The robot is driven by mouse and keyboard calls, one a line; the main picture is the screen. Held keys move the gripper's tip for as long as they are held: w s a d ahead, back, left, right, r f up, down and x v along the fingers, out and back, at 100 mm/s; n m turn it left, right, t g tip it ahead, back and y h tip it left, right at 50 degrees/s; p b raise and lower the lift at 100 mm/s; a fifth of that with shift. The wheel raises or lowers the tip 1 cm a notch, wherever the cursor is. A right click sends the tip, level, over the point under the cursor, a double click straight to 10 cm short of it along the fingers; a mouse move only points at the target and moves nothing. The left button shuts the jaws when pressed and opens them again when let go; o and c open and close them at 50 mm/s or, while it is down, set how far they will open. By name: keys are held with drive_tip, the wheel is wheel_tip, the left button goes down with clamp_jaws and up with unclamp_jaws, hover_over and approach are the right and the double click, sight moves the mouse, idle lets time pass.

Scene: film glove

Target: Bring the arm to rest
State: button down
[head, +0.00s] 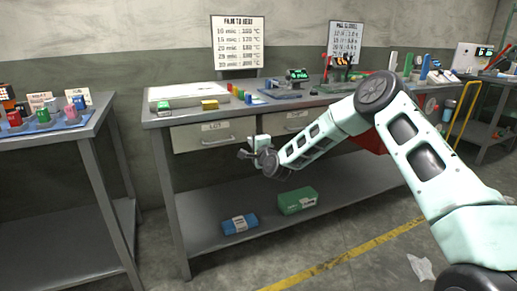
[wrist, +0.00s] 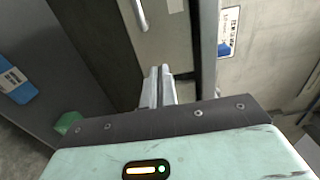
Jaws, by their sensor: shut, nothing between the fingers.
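My gripper (head: 247,153) is in front of the workbench, at the height of its drawers, with the pale green arm reaching in from the right in the head view. In the wrist view my gripper (wrist: 158,72) has its two fingers together, with nothing between them. It is apart from the left drawer (head: 205,136), whose handle (head: 217,141) shows behind and left of it. The drawer's handle also shows in the wrist view (wrist: 140,14).
A blue pack (head: 239,224) and a green box (head: 297,201) lie on the lower shelf (head: 265,205). Another table (head: 95,120) stands left. Floor in front is mostly clear.

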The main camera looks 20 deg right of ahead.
drive_tip(key=shift+s, duration=2.6)
drive_tip(key=s+a+r+n+g+y, duration=0.1)
drive_tip(key=s+a+n+g+y, duration=0.2)
drive_tip(key=s+a+n, duration=0.5)
drive_tip(key=s+a+r+n+g+y, duration=0.1)
drive_tip(key=s+a+n+g+y, duration=0.25)
drive_tip(key=a, duration=0.75)
drive_tip(key=s+a+n+g, duration=0.4)
drive_tip(key=s+a, duration=0.1)
drive_tip(key=s, duration=0.4)
drive_tip(key=s+d+r+n+g+h, duration=0.1)
drive_tip(key=s+d+n+g+h, duration=0.15)
drive_tip(key=s, duration=0.85)
drive_tip(key=s+d+r+n+g+h, duration=0.1)
drive_tip(key=s+n+g, duration=0.25)
drive_tip(key=s, duration=0.65)
drive_tip(key=s+d+r+n+g+h, duration=0.15)
drive_tip(key=s+n, duration=0.25)
drive_tip(key=s, duration=0.7)
wheel_tip(320, 180, up, 17)
drive_tip(key=p, duration=1.7)
drive_tip(key=shift+w+f+h+p, duration=0.15)
drive_tip(key=shift+f+h+p, duration=0.05)
drive_tip(key=shift+h+p, duration=0.25)
